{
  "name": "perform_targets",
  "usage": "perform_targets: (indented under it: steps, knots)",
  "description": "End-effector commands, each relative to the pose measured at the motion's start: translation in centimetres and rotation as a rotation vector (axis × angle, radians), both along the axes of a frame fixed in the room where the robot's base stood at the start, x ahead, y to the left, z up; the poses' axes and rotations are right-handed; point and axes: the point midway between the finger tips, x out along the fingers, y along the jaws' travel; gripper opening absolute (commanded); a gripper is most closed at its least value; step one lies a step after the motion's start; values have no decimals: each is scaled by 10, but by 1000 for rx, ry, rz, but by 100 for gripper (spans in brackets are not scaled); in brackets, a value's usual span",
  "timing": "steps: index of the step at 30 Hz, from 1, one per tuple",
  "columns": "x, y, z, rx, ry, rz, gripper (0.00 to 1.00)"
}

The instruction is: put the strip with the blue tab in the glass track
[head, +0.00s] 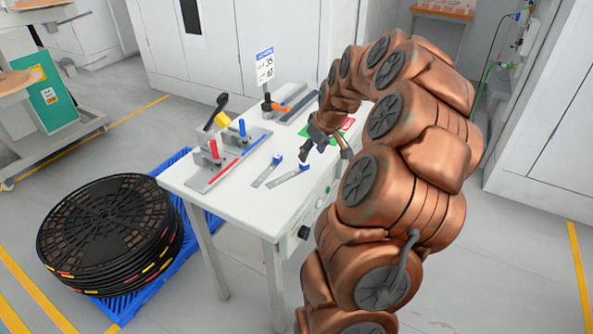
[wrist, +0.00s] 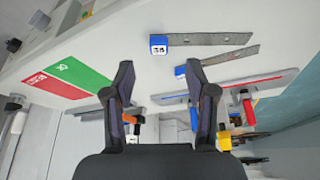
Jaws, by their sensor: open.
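Two flat grey strips lie side by side on the white table, each with a blue tab. The nearer strip (head: 284,178) and the other strip (head: 264,176) also show in the wrist view, one with a numbered blue tab (wrist: 159,44), the other with a blue tab (wrist: 181,71). My gripper (head: 326,151) is open and empty, to the right of the strips and above the table; its fingers (wrist: 160,78) show apart in the wrist view. Grey tracks with red and blue uprights (head: 225,168) stand left of the strips. I cannot tell which track is the glass one.
A sign (head: 265,66) and an orange-handled clamp (head: 278,106) stand at the table's back. A green patch (wrist: 85,73) and a red patch (wrist: 50,88) lie on the table by my gripper. Stacked black reels (head: 108,225) on a blue pallet stand left of the table.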

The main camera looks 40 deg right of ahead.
Motion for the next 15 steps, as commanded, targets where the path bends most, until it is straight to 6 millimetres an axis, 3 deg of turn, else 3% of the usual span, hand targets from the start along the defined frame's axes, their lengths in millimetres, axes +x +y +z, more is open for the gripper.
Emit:
perform_targets:
  steps: [15]
  knots:
    - [19,-3,-35,3,3,1,56]
